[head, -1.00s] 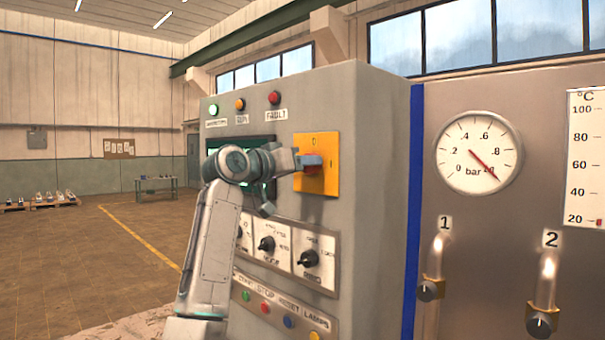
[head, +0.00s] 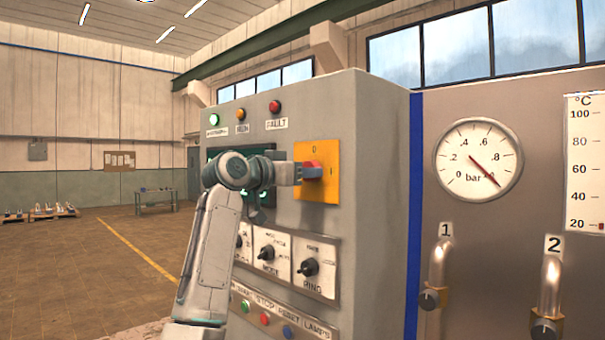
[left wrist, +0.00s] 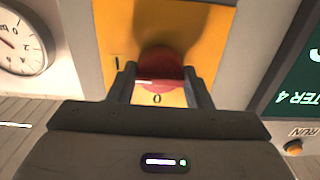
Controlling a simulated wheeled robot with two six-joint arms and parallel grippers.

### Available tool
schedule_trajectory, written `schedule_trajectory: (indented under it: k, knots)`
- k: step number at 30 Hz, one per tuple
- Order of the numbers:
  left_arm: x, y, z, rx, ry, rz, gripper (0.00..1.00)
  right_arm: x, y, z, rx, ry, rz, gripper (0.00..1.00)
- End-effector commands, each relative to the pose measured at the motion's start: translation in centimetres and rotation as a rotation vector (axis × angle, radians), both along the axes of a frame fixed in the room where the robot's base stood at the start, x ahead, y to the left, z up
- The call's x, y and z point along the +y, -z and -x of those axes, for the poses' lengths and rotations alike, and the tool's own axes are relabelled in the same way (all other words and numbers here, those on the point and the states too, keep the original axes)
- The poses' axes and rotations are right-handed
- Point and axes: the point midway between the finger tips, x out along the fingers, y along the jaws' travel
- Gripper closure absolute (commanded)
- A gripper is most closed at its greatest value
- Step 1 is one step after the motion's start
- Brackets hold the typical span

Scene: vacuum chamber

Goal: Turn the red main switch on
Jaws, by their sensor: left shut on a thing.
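The red main switch (head: 311,165) sits on a yellow plate (head: 327,190) on the grey cabinet front. The plate has a 0 at the top and an I at the right in the head view. My left gripper (head: 312,173) is at the switch, shut on its red handle. In the left wrist view the red switch (left wrist: 160,72) is between the two dark fingers (left wrist: 158,84). There the 0 is below it and the I is to the left. My right gripper is not in view.
A green lamp (head: 213,119), an orange lamp and a red lamp (head: 274,107) are above the switch. Black selector knobs (head: 308,267) and coloured push buttons are below. A bar gauge (head: 478,160) and two pipes with valves are at the right. The floor at left is open.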

Motion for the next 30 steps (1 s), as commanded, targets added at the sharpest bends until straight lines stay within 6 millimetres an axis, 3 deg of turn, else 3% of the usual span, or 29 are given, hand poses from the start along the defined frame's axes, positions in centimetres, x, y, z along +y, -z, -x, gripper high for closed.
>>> schedule_trajectory:
  k: [2, 3, 6, 17, 30]
  knots:
    - [0.0, 0.0, 0.0, -0.002, -0.001, -0.001, 0.78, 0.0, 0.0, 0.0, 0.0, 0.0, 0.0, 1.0]
    - [0.0, 0.0, 0.0, -0.002, -0.001, -0.001, 0.51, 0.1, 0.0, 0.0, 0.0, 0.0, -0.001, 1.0]
    - [0.0, -0.1, 0.0, -0.002, -0.001, -0.001, 0.33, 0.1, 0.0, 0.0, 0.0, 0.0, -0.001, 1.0]
    - [0.4, 0.1, 0.4, -0.003, -0.001, 0.001, 0.33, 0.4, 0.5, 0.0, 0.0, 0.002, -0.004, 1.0]
    - [6.1, 0.4, 6.0, -0.004, -0.003, 0.0, 0.33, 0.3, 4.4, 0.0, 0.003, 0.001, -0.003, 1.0]
